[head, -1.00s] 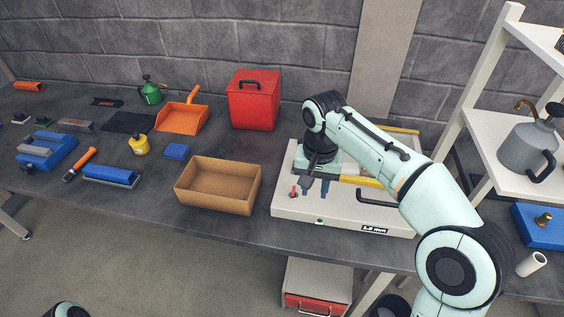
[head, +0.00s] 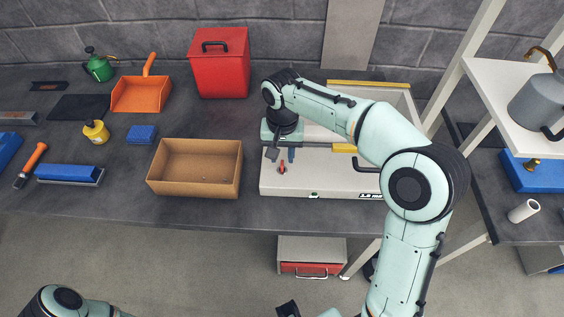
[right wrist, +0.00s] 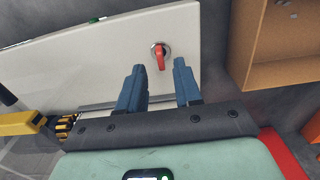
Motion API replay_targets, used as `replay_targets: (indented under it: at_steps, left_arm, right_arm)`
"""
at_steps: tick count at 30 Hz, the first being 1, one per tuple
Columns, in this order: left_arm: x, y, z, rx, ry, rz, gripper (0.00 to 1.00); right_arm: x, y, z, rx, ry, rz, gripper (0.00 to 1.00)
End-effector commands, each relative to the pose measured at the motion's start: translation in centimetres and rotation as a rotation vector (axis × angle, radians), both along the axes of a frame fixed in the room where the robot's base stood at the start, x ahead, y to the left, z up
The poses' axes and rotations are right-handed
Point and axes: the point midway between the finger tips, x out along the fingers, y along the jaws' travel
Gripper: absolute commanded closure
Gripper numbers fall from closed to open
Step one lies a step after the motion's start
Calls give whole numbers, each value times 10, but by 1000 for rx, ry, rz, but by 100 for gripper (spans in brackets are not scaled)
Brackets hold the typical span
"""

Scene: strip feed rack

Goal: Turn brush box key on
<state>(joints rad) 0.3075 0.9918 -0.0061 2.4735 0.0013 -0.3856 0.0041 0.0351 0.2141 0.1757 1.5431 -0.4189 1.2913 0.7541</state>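The brush box (head: 330,182) is a large white case on the table, with a "1.0 mm" label on its front. Its red key (head: 282,168) sits on the top panel near the left end. In the right wrist view the red key (right wrist: 159,58) is on a round metal seat, its handle pointing toward the gripper. My right gripper (head: 281,156) is open above the panel. Its blue fingers (right wrist: 159,68) lie either side of the key's line in the wrist view, with no visible contact.
A cardboard tray (head: 157,184) stands just left of the box. A red bin (head: 220,72) is behind it, and an orange dustpan (head: 140,95) is further left. White shelving (head: 500,85) stands on the right.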

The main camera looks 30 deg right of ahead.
Motion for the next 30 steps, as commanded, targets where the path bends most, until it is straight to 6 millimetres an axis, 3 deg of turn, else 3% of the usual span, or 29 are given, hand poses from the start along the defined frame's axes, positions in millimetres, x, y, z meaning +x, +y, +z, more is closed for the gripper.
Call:
replay_targets:
  at_steps: [6,18,19,21,22,30]
  left_arm:
    - [-2,0,-5,0,2,-1,100]
    - [-2,0,-5,0,2,-1,100]
    - [-2,0,-5,0,2,-1,100]
    - [-2,0,-5,0,2,-1,100]
    - [-2,0,-5,0,2,-1,100]
    - [-2,0,-5,0,2,-1,100]
  right_arm:
    - [0,0,-29,0,0,0,66]
    - [0,0,-36,-1,-1,0,66]
    - [0,0,-36,-1,-1,0,72]
    - [0,0,-36,-1,-1,0,95]
    - [0,0,-36,-1,-1,0,100]
    - [0,0,-36,0,-1,7,100]
